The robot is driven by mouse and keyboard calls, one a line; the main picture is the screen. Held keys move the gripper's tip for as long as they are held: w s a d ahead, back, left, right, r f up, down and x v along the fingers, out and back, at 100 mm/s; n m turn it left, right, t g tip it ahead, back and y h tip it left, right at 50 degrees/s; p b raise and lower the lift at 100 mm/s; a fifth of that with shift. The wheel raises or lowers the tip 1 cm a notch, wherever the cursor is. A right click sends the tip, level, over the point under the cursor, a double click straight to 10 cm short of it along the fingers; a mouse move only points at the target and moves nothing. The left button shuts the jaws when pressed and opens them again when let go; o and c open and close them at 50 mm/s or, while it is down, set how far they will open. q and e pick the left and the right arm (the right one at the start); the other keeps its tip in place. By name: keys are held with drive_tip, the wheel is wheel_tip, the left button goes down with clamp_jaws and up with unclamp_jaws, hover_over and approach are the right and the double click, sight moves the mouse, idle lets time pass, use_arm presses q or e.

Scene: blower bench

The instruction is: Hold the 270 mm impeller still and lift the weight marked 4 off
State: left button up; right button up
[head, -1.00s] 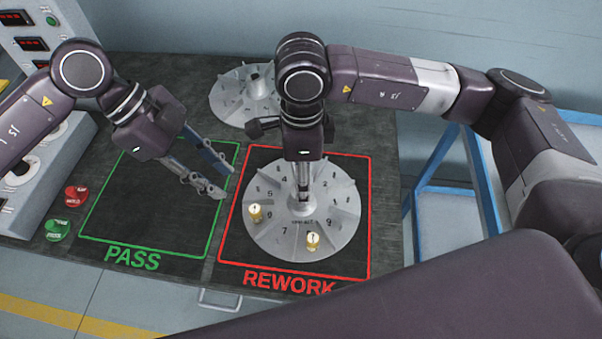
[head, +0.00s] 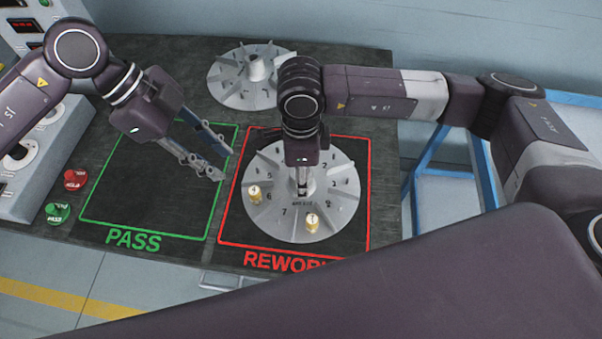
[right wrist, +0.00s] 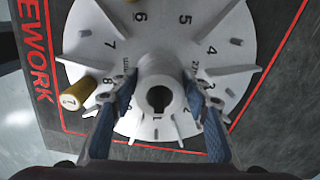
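The grey finned impeller (head: 335,208) lies flat in the red REWORK square, and its disc fills much of the right wrist view (right wrist: 225,60). Two brass weights stand on it: one at its left (head: 254,194), one at its front (head: 312,223). The front weight also shows in the right wrist view (right wrist: 78,94); I cannot read the marks surely. My right gripper (right wrist: 161,80) is down over the hub (right wrist: 158,92), one finger on each side; whether they press on it is unclear. My left gripper (head: 225,164) is open and empty above the PASS square, left of the impeller.
A second finned impeller (head: 235,90) sits at the back of the dark bench. The green PASS square (head: 150,236) is bare. Red (head: 75,179) and green (head: 57,213) buttons and a control panel (head: 30,165) are at the left. A blue frame (head: 440,172) stands right of the bench.

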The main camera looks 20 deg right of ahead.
clamp_jaws()
drive_tip(key=shift+b, duration=0.45)
drive_tip(key=shift+f, duration=0.1)
idle(1.1)
